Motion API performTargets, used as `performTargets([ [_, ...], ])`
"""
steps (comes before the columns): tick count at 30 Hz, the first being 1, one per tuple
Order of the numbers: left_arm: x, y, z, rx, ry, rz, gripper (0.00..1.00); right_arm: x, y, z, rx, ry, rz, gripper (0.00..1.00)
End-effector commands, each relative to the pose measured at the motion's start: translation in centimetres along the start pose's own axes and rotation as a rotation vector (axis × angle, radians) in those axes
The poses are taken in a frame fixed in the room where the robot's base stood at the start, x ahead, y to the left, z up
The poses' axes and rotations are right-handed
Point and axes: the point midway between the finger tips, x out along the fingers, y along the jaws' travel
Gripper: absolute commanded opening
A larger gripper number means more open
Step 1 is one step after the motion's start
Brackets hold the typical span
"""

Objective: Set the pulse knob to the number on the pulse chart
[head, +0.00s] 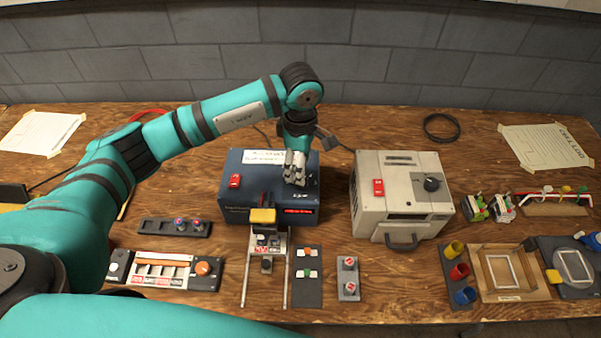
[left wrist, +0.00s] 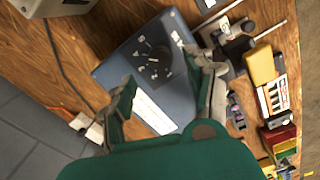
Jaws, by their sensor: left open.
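The blue box (head: 235,193) stands mid-table with a red switch, a lit red display and a white label (head: 265,157) on it; the label's writing is too small to read. In the left wrist view a black round knob (left wrist: 155,64) with pale marks around it sits on the box's top. I take it for the pulse knob; its setting is not readable. My left gripper (head: 296,181) is over this box, hiding the knob in the head view. In the left wrist view its fingers (left wrist: 162,68) are open on either side of the knob, apparently not gripping it. My right gripper is not in view.
Papers lie at far left (head: 40,133) and far right (head: 545,147); I cannot tell which is the pulse chart. Racks and small parts fill the table's front.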

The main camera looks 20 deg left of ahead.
Motion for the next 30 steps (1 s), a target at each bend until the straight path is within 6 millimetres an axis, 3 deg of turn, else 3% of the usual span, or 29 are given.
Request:
performTargets([
  [6,-4.5,0.1,-0.1,0.000,0.001,0.004,0.55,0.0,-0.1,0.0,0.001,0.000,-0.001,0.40],
  [12,-6.6,0.0,0.0,-0.002,0.000,0.001,0.55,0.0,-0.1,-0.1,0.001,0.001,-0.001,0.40],
  [30,-6.9,0.0,0.0,-0.001,0.001,0.000,0.55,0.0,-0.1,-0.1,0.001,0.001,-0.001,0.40],
])
